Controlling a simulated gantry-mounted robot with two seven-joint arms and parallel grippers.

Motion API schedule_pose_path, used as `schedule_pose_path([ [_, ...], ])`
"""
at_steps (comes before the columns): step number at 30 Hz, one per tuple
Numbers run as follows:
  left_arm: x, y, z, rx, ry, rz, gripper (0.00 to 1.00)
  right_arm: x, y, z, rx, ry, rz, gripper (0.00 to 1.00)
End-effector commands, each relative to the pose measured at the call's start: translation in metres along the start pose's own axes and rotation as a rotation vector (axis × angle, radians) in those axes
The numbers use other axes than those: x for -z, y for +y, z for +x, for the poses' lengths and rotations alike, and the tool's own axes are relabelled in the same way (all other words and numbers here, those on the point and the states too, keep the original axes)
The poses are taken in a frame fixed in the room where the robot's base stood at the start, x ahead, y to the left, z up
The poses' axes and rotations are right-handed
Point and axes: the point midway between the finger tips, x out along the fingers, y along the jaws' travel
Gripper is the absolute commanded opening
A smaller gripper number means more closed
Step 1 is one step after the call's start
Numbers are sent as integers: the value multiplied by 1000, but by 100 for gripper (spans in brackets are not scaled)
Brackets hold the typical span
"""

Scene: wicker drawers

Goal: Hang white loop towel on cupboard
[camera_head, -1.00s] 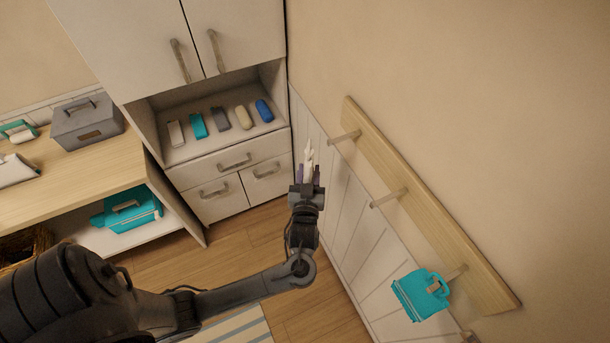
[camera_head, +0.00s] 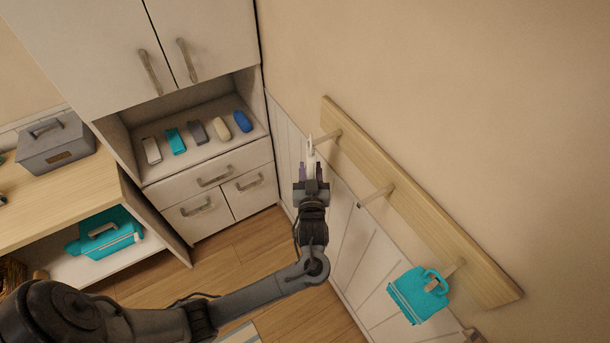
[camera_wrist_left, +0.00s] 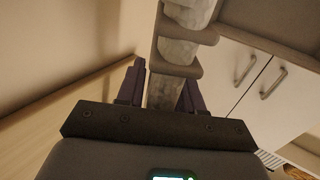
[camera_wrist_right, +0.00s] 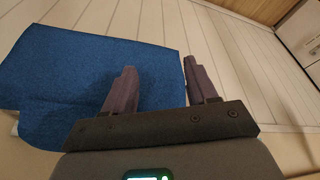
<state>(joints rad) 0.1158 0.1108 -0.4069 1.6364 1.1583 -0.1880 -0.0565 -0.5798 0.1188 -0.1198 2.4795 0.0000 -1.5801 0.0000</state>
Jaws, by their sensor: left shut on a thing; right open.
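The white loop towel (camera_head: 311,158) is in my left gripper (camera_head: 312,172), which is shut on it. In the head view its pale loop end points up, close beside the farthest peg (camera_head: 326,137) of the wall rack; I cannot tell whether the loop touches or surrounds the peg. In the left wrist view a greyish-white towel (camera_wrist_left: 160,90) runs between the fingers (camera_wrist_left: 160,88). The white cupboard (camera_head: 205,45) with grey handles stands at the back left. My right gripper (camera_wrist_right: 156,88) is open, with a blue cloth-like panel (camera_wrist_right: 75,75) beyond its fingers.
A wooden peg rack (camera_head: 425,215) runs along the right wall. Several rolled towels lie in the cupboard niche. A grey box (camera_head: 57,145) sits on the left counter.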

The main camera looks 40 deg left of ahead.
Motion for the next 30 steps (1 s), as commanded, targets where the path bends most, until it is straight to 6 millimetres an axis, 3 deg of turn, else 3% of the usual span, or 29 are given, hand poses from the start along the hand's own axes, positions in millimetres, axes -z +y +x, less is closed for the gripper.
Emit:
schedule_pose_path([
  [15, -6, 19, 11, 0, 1, 0, 3, -4, -1, 14, 3, 1, 3, 57],
  [30, -8, 21, 12, 0, 2, 0, 3, -4, 1, 13, -5, 0, -6, 57],
])
